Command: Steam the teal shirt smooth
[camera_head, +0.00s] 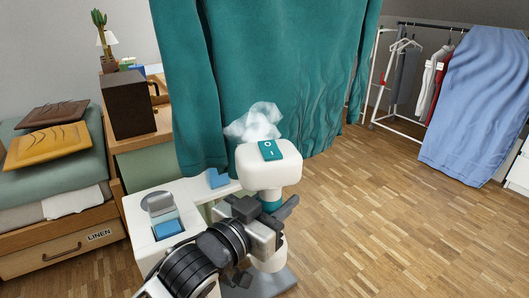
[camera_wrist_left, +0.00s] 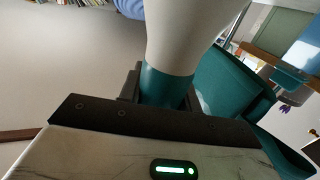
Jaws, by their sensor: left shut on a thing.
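The teal shirt (camera_head: 285,70) hangs across the upper middle of the head view, with wrinkles and folds on its right part. Its upper end is out of the picture. My left gripper (camera_head: 268,222) is shut on the white and teal steamer (camera_head: 263,168), around its teal handle band. The steamer is upright in front of the shirt's lower part. A white puff of steam (camera_head: 257,122) shows between its head and the cloth. In the left wrist view the steamer's handle (camera_wrist_left: 168,85) stands between the fingers. The shirt (camera_wrist_left: 230,90) is behind it. My right gripper is not in view.
A white stand with a blue inset (camera_head: 168,228) is left of the steamer. A linen bed-drawer unit (camera_head: 70,245) with folded cloths and a wooden cabinet (camera_head: 150,142) stand at left. A clothes rack (camera_head: 395,125) with a blue cloth (camera_head: 480,110) is at right. The wooden floor between is clear.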

